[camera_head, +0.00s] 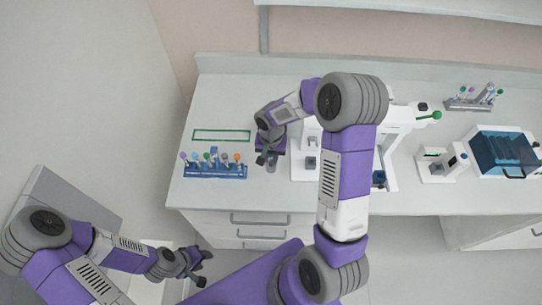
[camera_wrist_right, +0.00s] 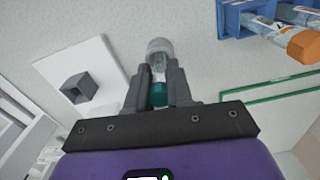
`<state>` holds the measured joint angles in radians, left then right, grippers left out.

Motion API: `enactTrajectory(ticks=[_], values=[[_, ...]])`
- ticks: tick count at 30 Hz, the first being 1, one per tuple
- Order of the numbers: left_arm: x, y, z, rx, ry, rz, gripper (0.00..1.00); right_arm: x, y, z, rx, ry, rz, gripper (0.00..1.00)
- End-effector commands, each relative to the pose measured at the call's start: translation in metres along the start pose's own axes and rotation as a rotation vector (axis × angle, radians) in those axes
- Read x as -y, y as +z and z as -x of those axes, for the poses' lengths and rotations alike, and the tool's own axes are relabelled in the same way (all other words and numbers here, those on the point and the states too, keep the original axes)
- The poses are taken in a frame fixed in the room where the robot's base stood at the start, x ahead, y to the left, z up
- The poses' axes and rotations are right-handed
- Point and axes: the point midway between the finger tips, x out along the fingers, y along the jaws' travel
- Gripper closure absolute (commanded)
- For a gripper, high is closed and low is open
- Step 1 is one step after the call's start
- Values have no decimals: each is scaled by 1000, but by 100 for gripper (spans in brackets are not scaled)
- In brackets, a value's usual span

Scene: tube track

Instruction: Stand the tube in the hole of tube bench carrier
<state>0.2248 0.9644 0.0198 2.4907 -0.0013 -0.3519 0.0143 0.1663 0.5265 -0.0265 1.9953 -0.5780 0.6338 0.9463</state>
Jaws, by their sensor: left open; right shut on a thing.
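My right gripper (camera_head: 266,160) is over the bench, between the blue rack and the white machine. In the right wrist view the gripper (camera_wrist_right: 158,84) is shut on the tube (camera_wrist_right: 159,58), which has a teal cap and a clear body. The tube's clear end points away from the palm; the fingers hide part of its sides. A dark square block on a white base, which looks like the tube bench carrier (camera_wrist_right: 80,87), is left of the tube and apart from it. It also shows in the head view (camera_head: 311,163). My left gripper (camera_head: 198,265) is open and empty, low in front of the bench.
A blue rack (camera_head: 216,172) with several capped tubes stands left of my right gripper, with a green rectangle outline (camera_head: 222,136) behind it. A white frame (camera_head: 392,150) rises beside the carrier. Further right are a small white device (camera_head: 437,168) and a blue-lidded box (camera_head: 503,150).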

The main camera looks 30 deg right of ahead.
Motion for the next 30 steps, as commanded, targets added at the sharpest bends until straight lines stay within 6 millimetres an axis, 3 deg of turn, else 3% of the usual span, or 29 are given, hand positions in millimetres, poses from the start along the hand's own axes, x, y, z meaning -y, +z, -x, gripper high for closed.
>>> enactTrajectory(ticks=[9,10,15,30], values=[[1,0,-2,0,0,0,57,0,0,-1,0,0,1,100],[1,0,-2,0,0,0,57,0,0,-1,0,0,1,76],[1,0,-2,0,0,0,57,0,0,-1,0,0,1,50],[1,0,-2,0,0,0,57,0,0,-1,0,0,1,50]])
